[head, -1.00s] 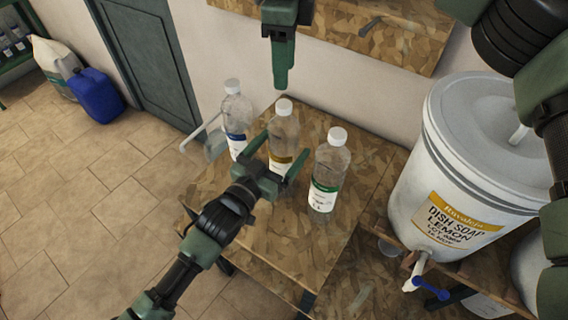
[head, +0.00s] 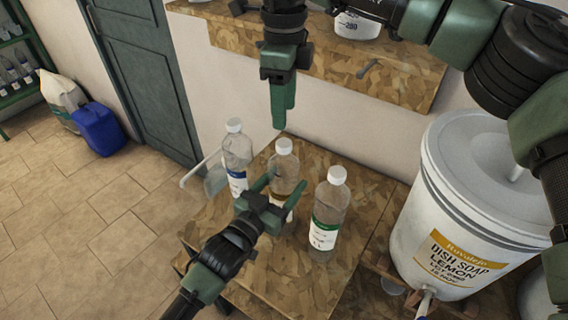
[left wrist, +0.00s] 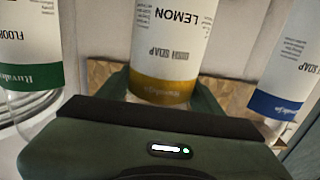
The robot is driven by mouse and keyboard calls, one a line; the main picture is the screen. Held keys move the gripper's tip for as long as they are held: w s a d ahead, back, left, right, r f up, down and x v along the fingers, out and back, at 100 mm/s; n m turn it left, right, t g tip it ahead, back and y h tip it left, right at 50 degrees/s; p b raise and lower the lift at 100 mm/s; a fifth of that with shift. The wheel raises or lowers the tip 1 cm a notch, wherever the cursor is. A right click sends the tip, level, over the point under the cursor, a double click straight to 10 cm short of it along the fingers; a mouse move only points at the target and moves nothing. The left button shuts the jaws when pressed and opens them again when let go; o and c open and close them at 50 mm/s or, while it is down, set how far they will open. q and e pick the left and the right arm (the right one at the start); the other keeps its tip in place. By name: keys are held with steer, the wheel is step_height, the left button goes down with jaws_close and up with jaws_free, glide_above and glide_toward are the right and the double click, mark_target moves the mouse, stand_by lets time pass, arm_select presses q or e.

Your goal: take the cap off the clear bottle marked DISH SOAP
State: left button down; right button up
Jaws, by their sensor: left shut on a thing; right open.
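The clear dish soap bottle (head: 286,180) with a white cap (head: 284,147) and a gold-banded label stands upright, middle of three on the wooden stand (head: 260,285). The left wrist view shows its label, upside down, reading DISH SOAP LEMON (left wrist: 168,45). My left gripper (head: 281,186) is shut on this bottle at about label height, below the cap. My right gripper (head: 283,122) points down above the cap, its tips a little apart from it. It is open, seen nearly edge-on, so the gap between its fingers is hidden.
A blue-labelled bottle (head: 237,155) stands close on the left, a green-labelled one (head: 328,210) on the right. A large white DISH SOAP drum (head: 420,215) stands further right. A wooden shelf (head: 330,65) is behind my right gripper. A pale handled thing (head: 213,178) is beside the blue-labelled bottle.

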mark_target(284, 142)
steer(key=m, duration=2.2)
steer(key=shift+m, duration=0.3)
steer(key=m, duration=0.7)
steer(key=shift+m, duration=0.3)
steer(key=shift+f+m, duration=0.3)
steer(key=shift+f, duration=3.75)
